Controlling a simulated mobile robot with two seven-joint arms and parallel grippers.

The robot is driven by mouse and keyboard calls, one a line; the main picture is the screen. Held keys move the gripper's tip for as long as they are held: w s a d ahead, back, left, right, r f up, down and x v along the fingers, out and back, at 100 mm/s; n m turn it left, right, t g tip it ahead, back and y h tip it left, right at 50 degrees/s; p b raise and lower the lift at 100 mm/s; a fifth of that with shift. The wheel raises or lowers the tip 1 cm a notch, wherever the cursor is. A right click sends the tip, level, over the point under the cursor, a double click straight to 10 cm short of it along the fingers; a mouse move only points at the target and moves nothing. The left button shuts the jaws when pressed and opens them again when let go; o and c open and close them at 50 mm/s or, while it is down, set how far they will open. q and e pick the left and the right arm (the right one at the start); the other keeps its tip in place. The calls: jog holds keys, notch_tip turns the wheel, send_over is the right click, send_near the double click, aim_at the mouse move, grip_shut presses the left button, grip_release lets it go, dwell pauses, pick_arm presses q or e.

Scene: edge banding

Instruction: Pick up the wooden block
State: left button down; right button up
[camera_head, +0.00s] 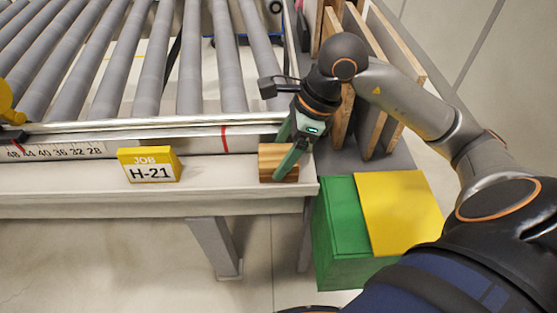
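The wooden block (266,163) is small and brown with visible grain. It sits on the light ledge at the front of the roller table, near the ledge's right end. My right gripper (283,156) points down at it with its green fingers apart. One finger crosses in front of the block and hides part of its face. The other goes down behind its top edge. I cannot tell whether the fingers press on the block. The block seems to rest on the ledge. My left gripper is not in view.
A yellow and white sign (150,165) reading JOB H-21 stands on the ledge to the left. Grey rollers (188,70) lie behind. Upright wooden boards (370,125) stand close to my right arm. A green box (340,235) with a yellow top is below right.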

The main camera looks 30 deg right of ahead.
jog(key=c, duration=1)
jog(key=shift+r, duration=0.1)
